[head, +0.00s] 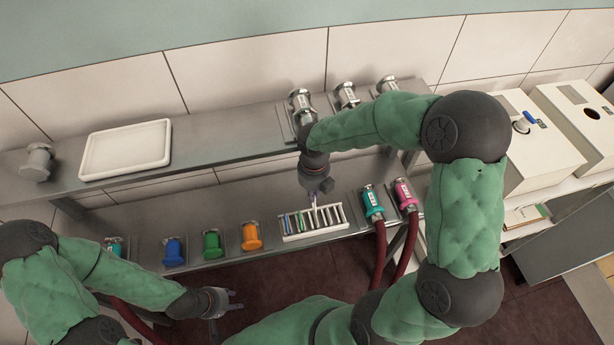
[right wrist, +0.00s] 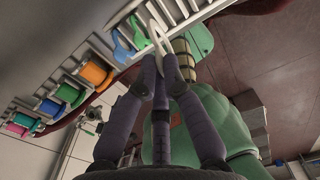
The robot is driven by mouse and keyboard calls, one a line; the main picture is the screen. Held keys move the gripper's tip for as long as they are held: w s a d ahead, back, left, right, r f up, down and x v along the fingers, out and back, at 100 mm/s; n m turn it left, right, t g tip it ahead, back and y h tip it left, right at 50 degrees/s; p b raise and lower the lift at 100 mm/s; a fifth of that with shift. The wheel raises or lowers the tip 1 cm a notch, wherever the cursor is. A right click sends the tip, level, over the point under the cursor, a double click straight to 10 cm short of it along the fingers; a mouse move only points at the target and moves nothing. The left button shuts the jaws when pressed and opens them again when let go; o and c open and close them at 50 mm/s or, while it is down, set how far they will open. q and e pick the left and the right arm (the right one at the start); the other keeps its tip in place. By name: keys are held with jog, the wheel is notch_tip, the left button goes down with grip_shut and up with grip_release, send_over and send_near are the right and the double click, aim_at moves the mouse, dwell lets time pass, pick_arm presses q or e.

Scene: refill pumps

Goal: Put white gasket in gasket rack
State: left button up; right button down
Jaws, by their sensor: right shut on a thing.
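The white gasket rack (head: 318,236) sits on the lower shelf, with upright dividers and slots. A blue and a green gasket stand in its left slots. My right gripper (head: 315,203) points down just above the rack's middle. In the right wrist view, my right gripper (right wrist: 160,68) is shut on the white gasket (right wrist: 155,36), a thin ring held on edge at the fingertips close to the rack (right wrist: 188,14). I cannot tell whether the gasket is inside a slot. My left gripper (head: 228,303) is open and empty, low in front of the shelf, away from the rack.
Blue (head: 174,251), green (head: 213,244) and orange (head: 251,237) pump fittings stand left of the rack. Teal (head: 372,204) and pink (head: 405,194) fittings with red hoses stand close on its right. The upper shelf holds a white tray (head: 125,148) and metal fittings (head: 345,95).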

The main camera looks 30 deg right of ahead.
aim_at(313, 205)
jog(key=shift+n, duration=0.3)
notch_tip(313, 205, down, 5)
jog(key=b, duration=0.5)
jog(key=shift+f+b, duration=0.2)
jog(key=shift+b, duration=0.1)
jog(key=shift+f+b, duration=0.9)
jog(key=shift+f, duration=1.05)
jog(key=shift+f, duration=0.2)
jog(key=c, duration=1.3)
grip_release()
jog(key=shift+r, duration=0.1)
notch_tip(313, 205, up, 7)
jog(key=shift+r, duration=0.15)
